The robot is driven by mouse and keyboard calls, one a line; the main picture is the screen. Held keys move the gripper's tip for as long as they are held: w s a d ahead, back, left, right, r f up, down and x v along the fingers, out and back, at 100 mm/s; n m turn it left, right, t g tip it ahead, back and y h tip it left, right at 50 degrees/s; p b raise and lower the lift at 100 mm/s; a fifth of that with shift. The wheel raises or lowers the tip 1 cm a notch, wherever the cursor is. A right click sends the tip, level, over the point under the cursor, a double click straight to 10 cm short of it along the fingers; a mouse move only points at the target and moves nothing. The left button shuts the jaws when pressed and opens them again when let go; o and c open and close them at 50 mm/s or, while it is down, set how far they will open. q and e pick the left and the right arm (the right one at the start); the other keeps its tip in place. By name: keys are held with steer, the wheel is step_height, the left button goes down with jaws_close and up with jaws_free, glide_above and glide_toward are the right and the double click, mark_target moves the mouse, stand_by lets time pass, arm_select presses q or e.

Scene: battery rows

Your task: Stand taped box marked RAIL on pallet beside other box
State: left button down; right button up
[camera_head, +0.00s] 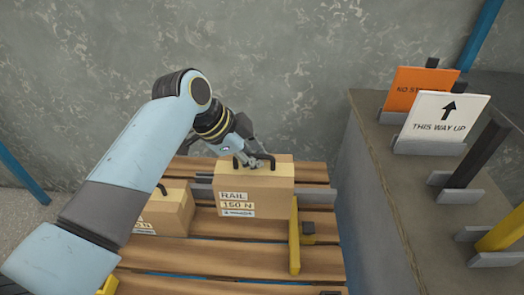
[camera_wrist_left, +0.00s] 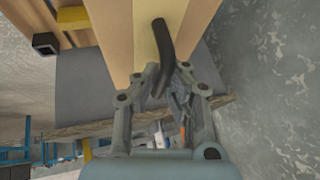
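The taped cardboard box marked RAIL (camera_head: 254,190) is upright at the middle of the wooden pallet (camera_head: 215,258), its label facing me. I cannot tell whether its base touches the boards. My left gripper (camera_head: 258,163) reaches its top from the left and is closed around the dark handle. In the left wrist view the dark curved handle (camera_wrist_left: 162,45) runs between the fingertips (camera_wrist_left: 160,80). The other box (camera_head: 172,213), also labelled, stands to the left on the pallet, partly hidden by my left arm. A gap separates the boxes. My right gripper is out of view.
A grey ledge (camera_head: 375,215) on the right carries an orange sign (camera_head: 418,86) and a white THIS WAY UP sign (camera_head: 443,117). The front pallet boards look clear.

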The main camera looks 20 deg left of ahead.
mark_target(218, 176)
arm_select(q)
steer(key=s+a+f, duration=0.1)
steer(key=a, duration=0.1)
steer(key=s+a+f, duration=0.1)
steer(key=a+f, duration=0.1)
steer(key=a, duration=0.1)
steer(key=s+a+f, duration=0.1)
steer(key=a, duration=0.1)
steer(key=shift+s+a+f+b, duration=0.2)
steer(key=shift+f+b, duration=0.1)
steer(key=shift+b, duration=0.1)
steer(key=shift+f+b, duration=0.55)
steer(key=shift+f, duration=1.55)
steer(key=c, duration=1.9)
jaws_free()
steer(key=shift+s+f, duration=0.1)
steer(key=o, duration=0.4)
steer(key=shift+a+r, duration=0.1)
steer(key=shift+r, duration=0.2)
steer(key=p+v, duration=0.3)
steer(key=v, duration=0.8)
steer(key=shift+s+a+r, duration=0.1)
steer(key=shift+s+r, duration=0.15)
